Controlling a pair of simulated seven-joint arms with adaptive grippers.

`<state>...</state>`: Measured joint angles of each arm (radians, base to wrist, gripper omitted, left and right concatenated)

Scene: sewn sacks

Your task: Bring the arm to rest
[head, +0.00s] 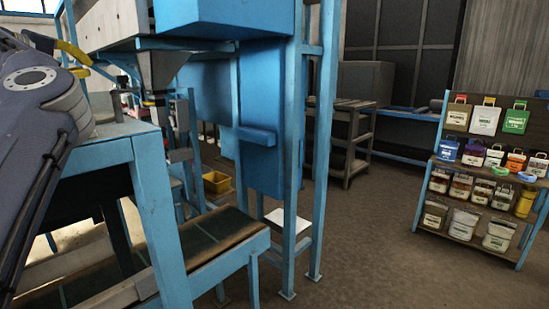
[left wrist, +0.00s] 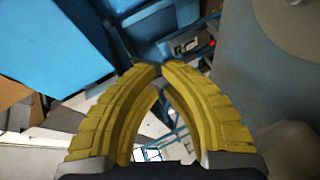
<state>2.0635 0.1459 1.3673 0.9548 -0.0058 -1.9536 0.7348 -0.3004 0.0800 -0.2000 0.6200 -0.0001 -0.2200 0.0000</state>
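My left arm comes in from the left in the head view, a large dark grey link close to the camera. Beyond it, my left gripper (head: 84,61) shows small, with yellow fingers, beside the blue frame of the machine. In the left wrist view, the yellow ribbed fingers of my left gripper (left wrist: 161,69) curve inward and their tips meet. The gap between them holds nothing that I can see. My right gripper is not in view. No sack is visible in either gripper.
A blue-framed machine (head: 263,120) stands close on the left, with a dark conveyor belt (head: 190,240) below. A rack (head: 462,205) with several labelled containers stands at the right. The brown floor (head: 365,245) between is clear.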

